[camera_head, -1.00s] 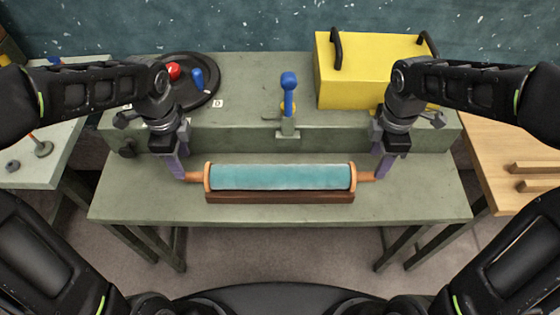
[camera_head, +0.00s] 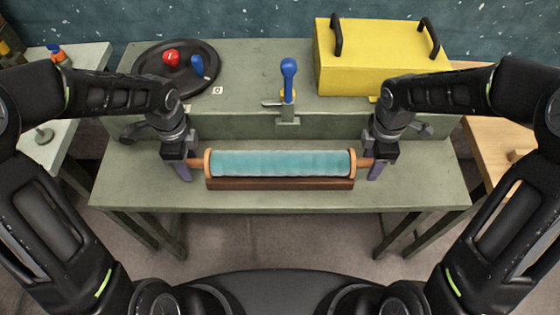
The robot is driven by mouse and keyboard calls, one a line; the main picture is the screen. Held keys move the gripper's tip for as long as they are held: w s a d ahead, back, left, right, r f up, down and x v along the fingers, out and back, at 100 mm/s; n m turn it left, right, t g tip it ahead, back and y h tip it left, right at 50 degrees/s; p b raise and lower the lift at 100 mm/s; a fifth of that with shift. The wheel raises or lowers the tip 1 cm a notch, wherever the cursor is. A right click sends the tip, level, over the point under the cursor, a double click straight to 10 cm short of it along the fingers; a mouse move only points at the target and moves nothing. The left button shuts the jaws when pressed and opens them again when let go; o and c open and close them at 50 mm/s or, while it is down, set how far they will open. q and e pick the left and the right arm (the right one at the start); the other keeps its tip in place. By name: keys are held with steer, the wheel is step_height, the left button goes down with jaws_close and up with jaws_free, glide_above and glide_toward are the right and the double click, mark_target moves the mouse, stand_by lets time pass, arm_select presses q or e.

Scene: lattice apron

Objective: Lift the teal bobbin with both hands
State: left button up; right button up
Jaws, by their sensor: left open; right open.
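The teal bobbin (camera_head: 280,163) lies level, with orange end discs and a short orange handle at each end. It rests on a dark brown cradle (camera_head: 280,184) on the green bench. My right gripper (camera_head: 376,170) is open at the right handle (camera_head: 363,162) in the same way. The handles' outer ends are hidden by the grippers, and I cannot tell whether the fingers touch them.
A raised shelf behind the bobbin carries a blue-handled lever (camera_head: 288,80), a yellow box (camera_head: 372,60) with black handles, and a black round tray (camera_head: 148,88) with red and blue knobs. The bench front (camera_head: 280,201) is clear.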

arm_select(q)
steer(key=shift+f, duration=0.25)
arm_select(e)
steer(key=shift+f, duration=0.3)
arm_select(q)
steer(key=shift+c, duration=0.6)
arm_select(e)
steer(key=shift+c, duration=0.6)
arm_select(q)
jaws_close()
arm_select(e)
jaws_close()
steer(key=shift+r, duration=0.1)
